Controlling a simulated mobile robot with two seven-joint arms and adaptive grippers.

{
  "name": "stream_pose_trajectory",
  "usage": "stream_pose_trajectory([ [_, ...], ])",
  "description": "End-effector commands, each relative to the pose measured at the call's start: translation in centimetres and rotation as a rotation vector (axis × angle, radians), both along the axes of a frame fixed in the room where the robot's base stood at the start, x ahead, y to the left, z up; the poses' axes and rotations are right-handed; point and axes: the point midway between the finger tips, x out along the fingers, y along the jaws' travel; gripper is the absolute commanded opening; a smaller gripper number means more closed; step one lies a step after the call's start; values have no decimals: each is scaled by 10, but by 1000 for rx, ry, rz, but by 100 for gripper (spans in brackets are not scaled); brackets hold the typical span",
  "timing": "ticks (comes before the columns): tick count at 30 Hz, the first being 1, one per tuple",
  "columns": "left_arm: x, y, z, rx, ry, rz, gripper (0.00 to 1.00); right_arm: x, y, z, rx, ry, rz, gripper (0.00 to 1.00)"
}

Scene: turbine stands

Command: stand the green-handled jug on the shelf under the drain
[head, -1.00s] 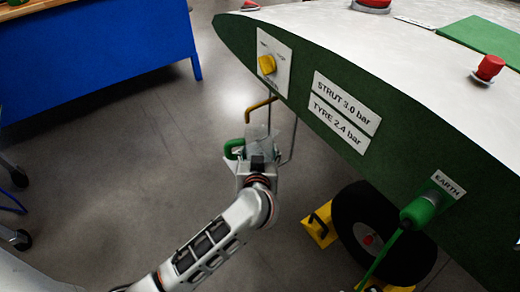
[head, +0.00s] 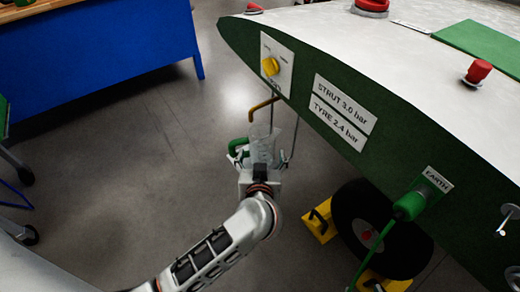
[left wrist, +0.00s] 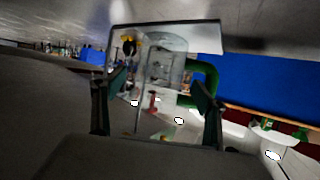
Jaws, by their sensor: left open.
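The clear jug (head: 262,146) with its green handle (head: 238,147) is upright below the yellow drain pipe (head: 262,105) on the green and white body. In the left wrist view, which looks upside down, the jug (left wrist: 165,65) has its base at a pale flat plate, apparently the shelf (left wrist: 195,37). Whether they touch, I cannot tell. In the head view the shelf is mostly hidden by my arm and the jug; its thin hanging rod (head: 294,140) shows. My left gripper (left wrist: 155,98) is open, with a finger on either side of the jug. My right gripper is out of view.
A yellow valve knob (head: 270,67) is on a white plate above the drain. The green earth plug (head: 410,205) and cable hang to the right. A black wheel (head: 375,232) stands with a yellow chock (head: 320,222). A blue bench (head: 100,60) is at upper left; the floor between is clear.

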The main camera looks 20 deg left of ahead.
Motion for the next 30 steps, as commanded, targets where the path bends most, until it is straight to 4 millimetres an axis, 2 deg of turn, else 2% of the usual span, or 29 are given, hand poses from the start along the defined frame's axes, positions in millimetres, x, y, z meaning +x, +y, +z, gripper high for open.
stream_pose_trajectory([
  [1, -8, -3, 13, -2, -10, 0, 72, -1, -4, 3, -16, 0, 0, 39],
  [9, -49, -15, 26, -1, -5, 0, 72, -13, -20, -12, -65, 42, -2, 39],
  [15, -61, -18, 27, -1, 0, 0, 72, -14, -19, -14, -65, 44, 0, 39],
  [21, -62, -13, 31, 0, -32, 9, 72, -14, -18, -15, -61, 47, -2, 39],
  [23, -64, -6, 39, 0, -85, 19, 72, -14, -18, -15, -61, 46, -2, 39],
  [25, -67, 6, 56, 2, -183, 25, 72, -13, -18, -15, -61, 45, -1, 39],
  [27, -74, 15, 78, 5, -303, 12, 72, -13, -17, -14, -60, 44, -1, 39],
  [30, -90, 19, 107, 16, -462, -62, 72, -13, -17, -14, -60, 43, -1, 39],
])
